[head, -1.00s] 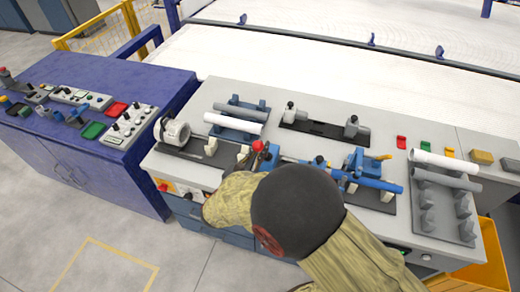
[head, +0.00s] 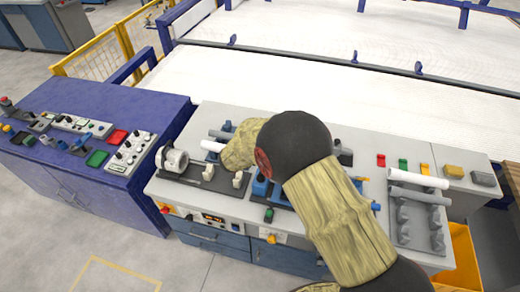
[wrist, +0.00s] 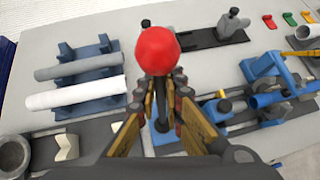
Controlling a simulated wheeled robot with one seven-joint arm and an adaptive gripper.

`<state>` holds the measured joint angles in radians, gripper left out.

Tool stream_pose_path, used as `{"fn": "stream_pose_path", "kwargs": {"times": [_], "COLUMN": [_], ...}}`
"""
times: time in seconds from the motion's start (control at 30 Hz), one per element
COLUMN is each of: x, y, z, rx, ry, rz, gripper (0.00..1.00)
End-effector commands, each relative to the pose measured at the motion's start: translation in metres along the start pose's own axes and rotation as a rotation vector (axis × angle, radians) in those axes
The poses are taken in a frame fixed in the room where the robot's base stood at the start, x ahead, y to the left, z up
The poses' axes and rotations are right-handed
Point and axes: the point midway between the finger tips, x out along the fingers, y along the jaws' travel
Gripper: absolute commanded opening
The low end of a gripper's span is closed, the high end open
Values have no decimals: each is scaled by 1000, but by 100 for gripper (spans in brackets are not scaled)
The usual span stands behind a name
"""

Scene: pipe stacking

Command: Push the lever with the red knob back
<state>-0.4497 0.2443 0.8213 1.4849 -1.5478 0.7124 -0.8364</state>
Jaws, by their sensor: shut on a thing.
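The red ball knob (wrist: 157,50) tops a dark lever shaft (wrist: 161,118) in the wrist view. My gripper (wrist: 160,88) is shut on the lever, its fingers on either side of the shaft just below the knob. In the head view the knob, the lever and my gripper are hidden behind my sleeved arm, which reaches over the middle of the grey workbench (head: 370,160).
In the wrist view a white pipe (wrist: 75,95) and a grey pipe (wrist: 78,65) lie on blue supports to the left. A blue clamp fixture (wrist: 272,88) stands to the right. A black rail fixture (wrist: 205,38) is behind. A grey pipe rack (head: 405,238) is at the bench's right.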

Motion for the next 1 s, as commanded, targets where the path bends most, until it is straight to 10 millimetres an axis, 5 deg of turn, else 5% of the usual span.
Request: {"fn": "stream_pose_path", "kwargs": {"times": [0.2, 0.97, 1.0], "x": [12, 25, 25], "y": [5, 8, 8], "z": [16, 17, 17], "rx": [-8, -20, -20], "ry": [76, 138, 138], "rz": [-7, -12, -12], "gripper": [0, 0, 10]}}
